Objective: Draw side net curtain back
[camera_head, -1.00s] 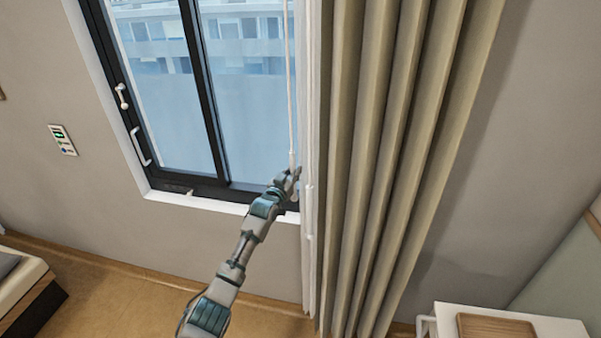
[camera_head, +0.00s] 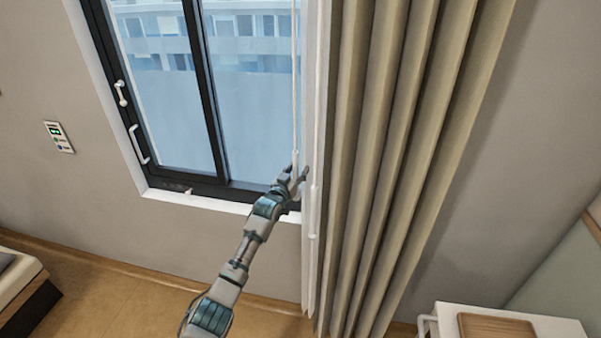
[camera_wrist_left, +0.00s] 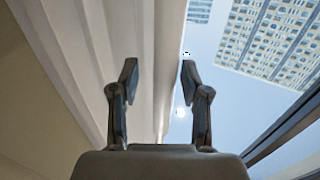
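The white net curtain (camera_head: 310,130) hangs gathered in a narrow strip at the window's right side, beside the thick drape. A thin pale wand (camera_head: 294,85) hangs just left of it and ends near my left gripper (camera_head: 298,172). The left gripper is at the net curtain's left edge, low on the window. In the left wrist view, its two fingers (camera_wrist_left: 159,75) stand apart. White net curtain folds (camera_wrist_left: 142,40) show behind and between them. I cannot tell whether either finger touches the cloth. My right gripper is not in view.
A heavy beige drape (camera_head: 400,150) hangs right of the net curtain. The dark-framed sliding window (camera_head: 200,80) is behind my arm. A white bedside table (camera_head: 450,318) with a brown tray (camera_head: 497,326) stands at lower right. A bed corner (camera_head: 22,285) is at lower left.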

